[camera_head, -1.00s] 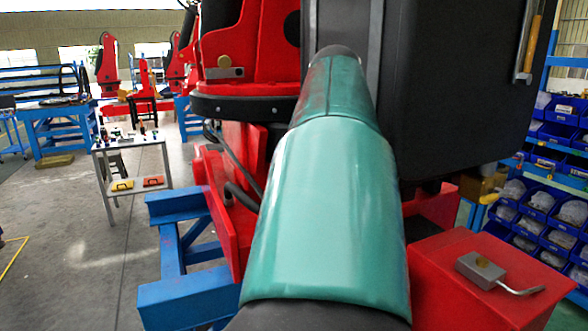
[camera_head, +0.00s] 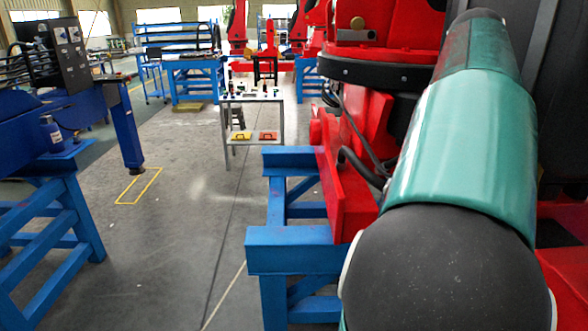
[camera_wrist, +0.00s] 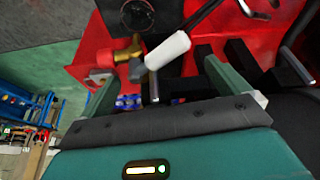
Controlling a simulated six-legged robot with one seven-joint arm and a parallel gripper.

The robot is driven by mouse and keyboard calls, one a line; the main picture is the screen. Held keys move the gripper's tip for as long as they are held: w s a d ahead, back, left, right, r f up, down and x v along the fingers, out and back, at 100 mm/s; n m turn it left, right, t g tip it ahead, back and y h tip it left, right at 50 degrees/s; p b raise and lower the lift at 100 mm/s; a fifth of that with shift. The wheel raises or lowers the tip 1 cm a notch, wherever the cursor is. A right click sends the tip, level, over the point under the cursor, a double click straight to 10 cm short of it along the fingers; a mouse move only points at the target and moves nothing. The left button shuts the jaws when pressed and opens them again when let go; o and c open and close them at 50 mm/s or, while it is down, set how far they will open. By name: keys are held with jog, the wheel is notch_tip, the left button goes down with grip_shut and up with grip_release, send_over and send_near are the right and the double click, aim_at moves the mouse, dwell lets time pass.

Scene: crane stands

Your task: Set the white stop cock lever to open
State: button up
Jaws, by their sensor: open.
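The white lever (camera_wrist: 168,50) shows in the wrist view as a short white bar, tilted, in front of a red surface. Its left end is close to a brass fitting (camera_wrist: 128,50) with a grey end. My gripper (camera_wrist: 158,74) is open, with one teal finger on each side. The white lever lies across the gap between the fingers in the picture, nearer the right one; I cannot tell whether it touches. In the head view my arm covers the right side, and neither my gripper nor the lever can be made out.
A red panel (camera_wrist: 88,58) lies behind the lever, with a dark round part (camera_wrist: 128,14) above. In the head view, a blue steel frame (camera_head: 290,236) and red machine (camera_head: 350,195) stand beside my arm. A small table (camera_head: 252,100) stands farther back. Grey floor at left centre is clear.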

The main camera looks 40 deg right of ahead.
jog(key=w+a+r+m, duration=0.1)
jog(key=w+a+r, duration=0.1)
jog(key=r, duration=0.4)
jog(key=w+a+r+m, duration=0.1)
jog(key=a+r, duration=0.1)
jog(key=r, duration=0.5)
jog(key=w+a+f+n+t, duration=0.3)
jog(key=w+a+f+n, duration=0.5)
jog(key=w+a, duration=0.1)
jog(key=w+a+f+n+t, duration=0.2)
jog(key=w+a+f+n, duration=0.6)
jog(key=a, duration=0.4)
jog(key=shift+w+a+f+t+y, duration=0.2)
jog(key=shift+w+t+y, duration=0.15)
jog(key=shift+w, duration=0.45)
